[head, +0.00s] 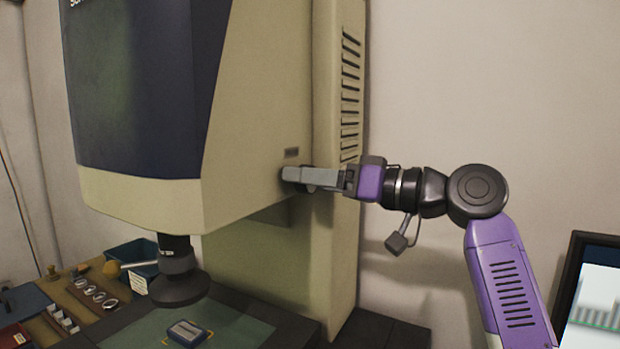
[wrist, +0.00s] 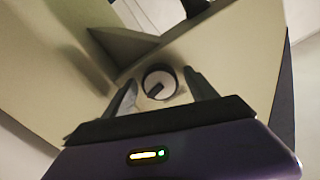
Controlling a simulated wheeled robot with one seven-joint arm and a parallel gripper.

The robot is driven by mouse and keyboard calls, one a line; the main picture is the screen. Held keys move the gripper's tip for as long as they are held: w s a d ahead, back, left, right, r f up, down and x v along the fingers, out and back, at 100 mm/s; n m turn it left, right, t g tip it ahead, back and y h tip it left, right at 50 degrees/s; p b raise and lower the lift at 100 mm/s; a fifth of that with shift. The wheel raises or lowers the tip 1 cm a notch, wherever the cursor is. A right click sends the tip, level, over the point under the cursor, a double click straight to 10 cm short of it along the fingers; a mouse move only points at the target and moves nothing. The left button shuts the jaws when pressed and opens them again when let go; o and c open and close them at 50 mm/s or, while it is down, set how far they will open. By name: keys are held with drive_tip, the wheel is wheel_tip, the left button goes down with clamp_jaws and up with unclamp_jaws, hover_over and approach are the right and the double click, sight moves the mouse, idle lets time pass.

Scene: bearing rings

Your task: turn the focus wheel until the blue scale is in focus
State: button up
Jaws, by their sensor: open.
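The focus wheel (wrist: 160,82), a round dark-rimmed knob with a pale face and a dark bar, sits on the beige machine side in the wrist view. My gripper (wrist: 165,90) is open, with one finger on each side of the wheel; contact cannot be told. In the head view my gripper (head: 292,175) reaches the machine's right side and hides the wheel. A small block with a blue-grey top (head: 188,332) lies on the green stage under the lens; I cannot tell if it is the blue scale. A screen (head: 597,312) at the lower right shows blurry grey upright bars.
The large beige and dark-blue machine (head: 255,120) fills the middle, with a black lens (head: 180,288) above the stage. Metal rings (head: 92,290), a blue bin (head: 130,255) and small parts lie at the left. The wall behind my arm is clear.

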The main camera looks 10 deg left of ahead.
drive_tip(key=shift+a, duration=0.25)
drive_tip(key=c, duration=1.4)
drive_tip(key=shift+p, duration=0.35)
drive_tip(key=m+p, duration=0.2)
drive_tip(key=p, duration=0.1)
drive_tip(key=shift+r+m, duration=0.2)
drive_tip(key=shift+m, duration=0.1)
drive_tip(key=m+p, duration=0.2)
drive_tip(key=p, duration=0.1)
drive_tip(key=shift+w+f+m, duration=0.1)
drive_tip(key=shift+f+m, duration=0.05)
drive_tip(key=shift+m, duration=0.25)
drive_tip(key=shift+f+m+p, duration=0.15)
drive_tip(key=shift+m+p, duration=0.15)
